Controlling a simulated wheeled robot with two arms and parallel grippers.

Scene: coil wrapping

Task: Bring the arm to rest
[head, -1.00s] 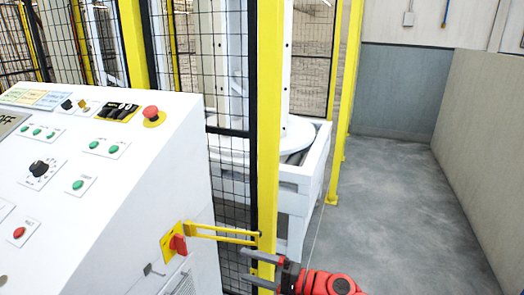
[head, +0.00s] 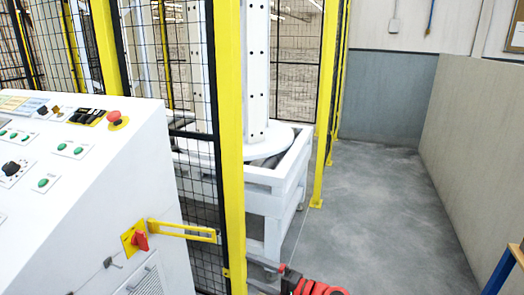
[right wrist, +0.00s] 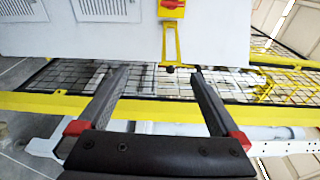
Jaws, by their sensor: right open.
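My right gripper (head: 250,272) is at the bottom edge of the head view, partly cut off, with dark fingers and a red wrist. It is open and empty, below and right of the yellow bracket (head: 190,230) on the white console (head: 100,190). In the right wrist view its two fingers (right wrist: 158,74) stand apart, with nothing gripped between them. The red rotary switch (head: 140,241) sits on a yellow plate at the bracket's left end; it also shows at the top of the right wrist view (right wrist: 172,4). My left gripper is out of view.
A yellow fence post (head: 230,130) with black mesh stands just behind the bracket, close to the gripper. Behind it is a white machine frame (head: 285,190). Clear grey floor (head: 380,215) lies to the right, bounded by a beige partition (head: 475,150).

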